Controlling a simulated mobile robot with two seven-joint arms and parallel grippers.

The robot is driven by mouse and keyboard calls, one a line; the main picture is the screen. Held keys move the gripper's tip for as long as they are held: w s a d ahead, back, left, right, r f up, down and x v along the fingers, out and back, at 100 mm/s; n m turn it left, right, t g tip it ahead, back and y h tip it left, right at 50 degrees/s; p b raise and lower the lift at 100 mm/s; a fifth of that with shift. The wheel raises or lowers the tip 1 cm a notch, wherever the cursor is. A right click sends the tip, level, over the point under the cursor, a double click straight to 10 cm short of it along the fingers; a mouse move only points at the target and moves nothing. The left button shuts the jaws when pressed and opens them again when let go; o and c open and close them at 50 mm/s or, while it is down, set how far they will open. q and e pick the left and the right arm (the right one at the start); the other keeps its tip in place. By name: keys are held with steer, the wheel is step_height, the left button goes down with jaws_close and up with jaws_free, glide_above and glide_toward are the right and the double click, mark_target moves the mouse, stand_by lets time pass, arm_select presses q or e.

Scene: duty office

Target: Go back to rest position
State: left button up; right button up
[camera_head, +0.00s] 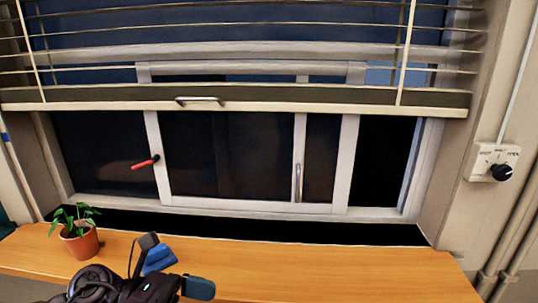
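My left gripper (173,266) shows at the bottom left of the head view, above the wooden desk top. Its two dark fingers are spread apart, and I see nothing held between them. A small blue object (158,260) shows behind and between the fingers; it seems to lie on the desk, and part of it is hidden by the gripper. My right gripper is not in view.
A potted plant (80,241) stands on the wooden desk (330,272), left of my gripper. The desk's right part is clear. Behind are a window (235,155) with a red handle (145,162) and partly raised blinds (240,95). A knob switch (496,163) is on the right wall.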

arm_select(q)
steer(key=w+a+f+n+t+y, duration=0.2)
steer(key=a+f+n+t, duration=0.15)
steer(key=n+t, duration=0.85)
steer(key=w+a+f+n+t+y, duration=0.3)
steer(key=n+t, duration=0.4)
steer(key=n, duration=0.9)
steer(key=s+a+f+n+g+y, duration=0.1)
steer(key=s+a+f+n+y, duration=0.2)
steer(key=f+n, duration=0.4)
steer(key=s+a+f+n+g+y, duration=0.2)
steer(key=s+f+n+y, duration=0.3)
steer(key=f+n, duration=0.3)
steer(key=s+a+f+n+g+y, duration=0.2)
steer(key=s+a+f+n+y, duration=0.2)
steer(key=f+n, duration=0.3)
steer(key=shift+f+n, duration=0.15)
steer(key=shift+n, duration=0.45)
steer(key=shift+a, duration=0.15)
